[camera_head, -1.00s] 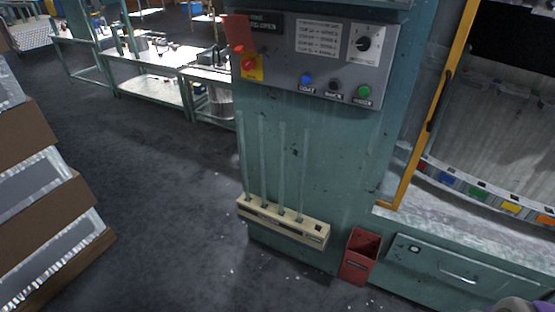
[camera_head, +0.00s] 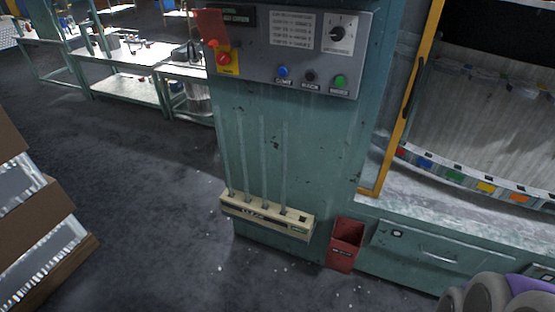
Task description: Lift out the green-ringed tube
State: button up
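Several thin clear glass tubes (camera_head: 264,160) stand nearly upright in a cream rack (camera_head: 268,224) low on the front of the green machine. Their lower ends sit in the rack's holes, and the hole at the right end (camera_head: 302,219) looks empty. The tubes are faint against the green panel, and I cannot make out a green ring on any of them. A grey and purple part of my arm shows in the bottom right corner, well apart from the rack. My gripper's fingers are not in view.
A red bin (camera_head: 345,245) is right of the rack. A control panel (camera_head: 290,45) with buttons and a dial is above the tubes. A yellow-framed opening (camera_head: 412,100) with coloured tags is at right. Stacked boxes (camera_head: 35,220) stand at left, with clear floor between.

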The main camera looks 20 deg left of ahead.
aim_at(238, 116)
jog(key=u, duration=1.3)
